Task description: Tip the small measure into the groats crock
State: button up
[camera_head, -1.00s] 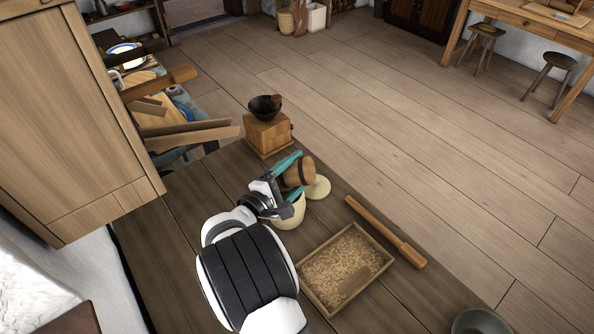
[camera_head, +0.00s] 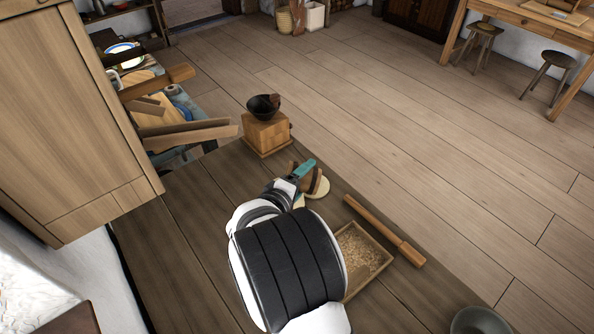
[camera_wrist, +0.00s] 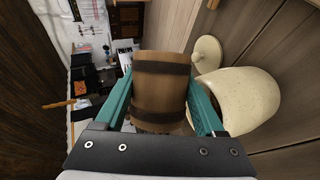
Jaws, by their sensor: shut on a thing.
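The small measure (camera_wrist: 163,90), a wooden cup with dark bands, sits between the teal fingers of my gripper (camera_wrist: 158,98), which is shut on it. In the head view, the measure (camera_head: 317,183) shows only in part behind my gripper (camera_head: 304,170).
A wooden tray of grain (camera_head: 385,260) is partly hidden by my arm. A wooden roller (camera_head: 385,231) lies beyond it near the table edge. A coffee mill (camera_head: 268,133) stands behind, a grey bowl (camera_head: 480,321) front right. The left of the table (camera_head: 185,255) is bare.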

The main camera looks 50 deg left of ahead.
jog(key=shift+w+d+r+m+g+y, duration=0.1)
jog(key=shift+d+r+m+g+y, duration=0.1)
jog(key=shift+m+g, duration=0.3)
jog(key=shift+w+d+r+m+g+y, duration=0.1)
jog(key=shift+r+m+g+y, duration=0.1)
jog(key=shift+m+g, duration=0.3)
jog(key=m+g+y, duration=0.1)
jog(key=m, duration=0.1)
jog(key=shift+s+a+m+y, duration=0.1)
jog(key=shift+a+m+y, duration=0.05)
jog(key=shift+m+y, duration=0.25)
jog(key=shift+s+a+f+m+g+y, duration=0.2)
jog(key=shift+m+g+y, duration=0.4)
jog(key=shift+m+g, duration=0.2)
jog(key=shift+s+a+f+m+g+y, duration=0.15)
jog(key=shift+s+a+m+g+y, duration=0.15)
jog(key=shift+m+y, duration=0.25)
jog(key=shift+s+a+f+m+g+y, duration=0.1)
jog(key=shift+s+a+m+g+y, duration=0.1)
jog(key=shift+m+g+y, duration=0.35)
jog(key=shift+r, duration=0.1)
notch_tip(320, 180, up, 6)
jog(key=shift+f, duration=0.1)
